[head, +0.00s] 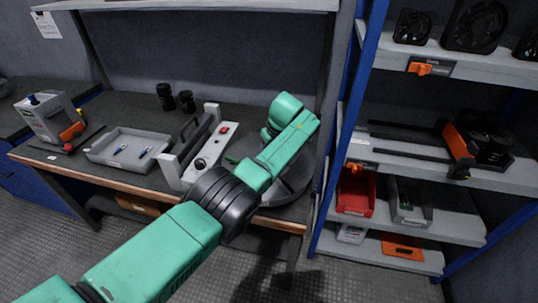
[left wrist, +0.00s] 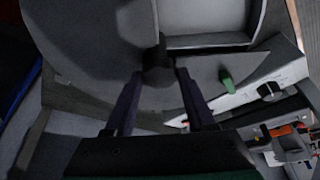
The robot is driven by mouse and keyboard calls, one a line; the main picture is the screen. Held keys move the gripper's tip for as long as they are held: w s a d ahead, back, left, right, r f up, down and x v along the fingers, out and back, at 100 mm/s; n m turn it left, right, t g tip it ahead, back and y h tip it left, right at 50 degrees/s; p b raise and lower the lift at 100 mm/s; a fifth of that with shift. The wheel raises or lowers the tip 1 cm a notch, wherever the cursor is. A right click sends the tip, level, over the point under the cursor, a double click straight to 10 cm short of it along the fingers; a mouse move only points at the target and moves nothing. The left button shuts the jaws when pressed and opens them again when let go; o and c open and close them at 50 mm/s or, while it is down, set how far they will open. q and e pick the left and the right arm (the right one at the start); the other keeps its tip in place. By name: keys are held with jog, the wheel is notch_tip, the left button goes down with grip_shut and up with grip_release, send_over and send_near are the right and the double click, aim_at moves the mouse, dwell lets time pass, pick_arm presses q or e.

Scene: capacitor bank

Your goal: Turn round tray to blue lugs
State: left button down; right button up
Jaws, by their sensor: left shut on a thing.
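The round tray (head: 294,192) is a dark grey disc at the right end of the workbench, partly hidden by my left arm. In the left wrist view the round tray (left wrist: 85,50) has raised dividers and a dark central post or knob (left wrist: 157,62). My left gripper (left wrist: 158,75) has its two fingers on either side of this knob and is shut on it. A small green lug (left wrist: 226,78) lies in the section to the right of the knob. No blue lugs show on the visible part of the tray. My right gripper is out of view.
A grey rectangular tray (head: 105,158) with small blue-ended pieces stands left on the bench. A grey device (head: 193,160) with a red switch stands between the trays. Black cylinders (head: 165,97) stand behind. A blue-framed shelf rack (head: 345,130) is close on the right.

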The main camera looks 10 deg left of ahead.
pick_arm(q)
jog(key=shift+w+r, duration=0.2)
jog(key=shift+r, duration=0.15)
jog(key=shift+c, duration=1.1)
grip_release()
jog(key=shift+f, duration=0.15)
jog(key=shift+s, duration=0.1)
jog(key=shift+d+r, duration=0.1)
jog(key=shift+r, duration=0.15)
jog(key=p+v, duration=0.2)
jog(key=shift+s+r, duration=0.15)
jog(key=shift+r, duration=0.2)
jog(key=v, duration=1.1)
jog(key=shift+d+b, duration=0.2)
jog(key=shift+b, duration=0.25)
